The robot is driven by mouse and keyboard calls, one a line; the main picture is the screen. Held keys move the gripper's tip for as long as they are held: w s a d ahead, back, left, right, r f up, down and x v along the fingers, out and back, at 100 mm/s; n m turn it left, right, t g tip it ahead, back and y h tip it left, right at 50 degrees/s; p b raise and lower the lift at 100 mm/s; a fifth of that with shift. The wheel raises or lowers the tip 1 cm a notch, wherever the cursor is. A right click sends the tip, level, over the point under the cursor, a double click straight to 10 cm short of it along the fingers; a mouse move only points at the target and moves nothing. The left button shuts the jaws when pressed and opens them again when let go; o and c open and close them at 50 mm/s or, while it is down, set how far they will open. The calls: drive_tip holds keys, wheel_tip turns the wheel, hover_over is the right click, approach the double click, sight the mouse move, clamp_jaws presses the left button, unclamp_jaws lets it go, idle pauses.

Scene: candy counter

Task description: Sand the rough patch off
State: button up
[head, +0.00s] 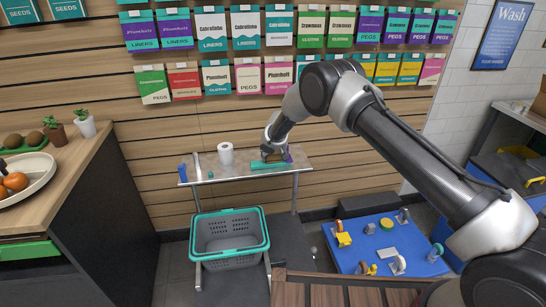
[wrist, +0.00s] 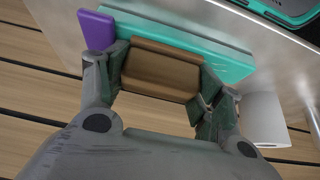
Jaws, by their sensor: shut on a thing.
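My gripper (head: 273,153) is shut on a brown block (wrist: 160,72), with one finger at each side of it; it also shows in the wrist view (wrist: 158,80). The block is right at a long teal board (wrist: 225,62) and overlaps it in the picture; I cannot tell whether they touch. The teal board also shows in the head view (head: 268,166), lying on the narrow grey shelf table (head: 228,175). A purple piece (wrist: 96,30) is at one end of the board. I see no rough patch; it may be hidden by the block or gripper.
A white paper roll (head: 226,154) stands on the table, left of the board. A blue item (head: 183,172) is at the table's left end. A grey basket with a teal rim (head: 265,232) stands below in front. A blue board with several fittings (head: 372,240) is at lower right.

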drive_tip(key=shift+s+d, duration=0.1)
drive_tip(key=shift+s, duration=1.35)
drive_tip(key=shift+w+r, duration=0.1)
drive_tip(key=shift+w, duration=1.25)
